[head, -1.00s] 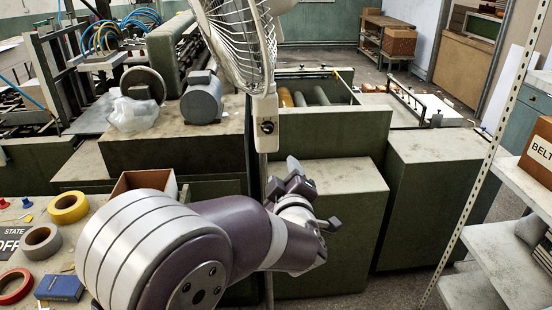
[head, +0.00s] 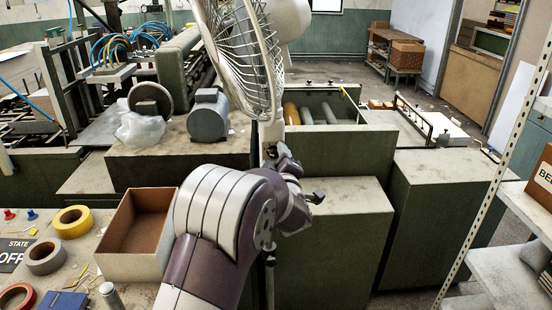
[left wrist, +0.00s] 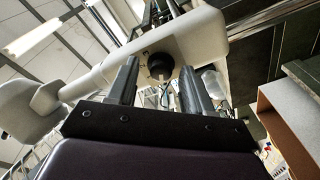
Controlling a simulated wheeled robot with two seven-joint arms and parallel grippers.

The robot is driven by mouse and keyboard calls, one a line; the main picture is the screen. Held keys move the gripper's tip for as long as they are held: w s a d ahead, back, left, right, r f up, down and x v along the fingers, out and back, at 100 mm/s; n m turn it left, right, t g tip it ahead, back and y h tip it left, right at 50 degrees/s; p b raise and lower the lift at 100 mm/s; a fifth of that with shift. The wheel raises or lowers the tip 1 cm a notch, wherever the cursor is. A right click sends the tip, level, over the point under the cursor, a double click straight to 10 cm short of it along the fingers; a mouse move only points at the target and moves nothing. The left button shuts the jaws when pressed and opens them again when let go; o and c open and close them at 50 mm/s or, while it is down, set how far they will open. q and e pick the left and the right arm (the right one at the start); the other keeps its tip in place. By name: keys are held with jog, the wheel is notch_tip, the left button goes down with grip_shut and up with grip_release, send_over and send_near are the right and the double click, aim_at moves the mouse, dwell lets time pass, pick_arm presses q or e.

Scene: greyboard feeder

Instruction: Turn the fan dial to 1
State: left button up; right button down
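The white fan (head: 240,55) stands in the middle of the head view, its caged head facing left. Its white control box (head: 270,132) is mostly covered by my left arm, so the dial is hidden there. In the left wrist view the black round dial (left wrist: 160,66) sits on the white box (left wrist: 195,40), with small marks beside it that I cannot read surely. My left gripper (head: 297,173) is at the box. Its two dark fingers (left wrist: 159,72) are open, one on each side of the dial; I cannot tell whether they touch it. My right gripper is out of view.
An open cardboard box (head: 110,262) and tape rolls (head: 72,222) are on the bench at left. Green machine cabinets (head: 340,240) stand behind the fan. A perforated post (head: 497,150) and shelves (head: 505,265) stand at right.

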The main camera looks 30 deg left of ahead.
pick_arm(q)
grip_shut()
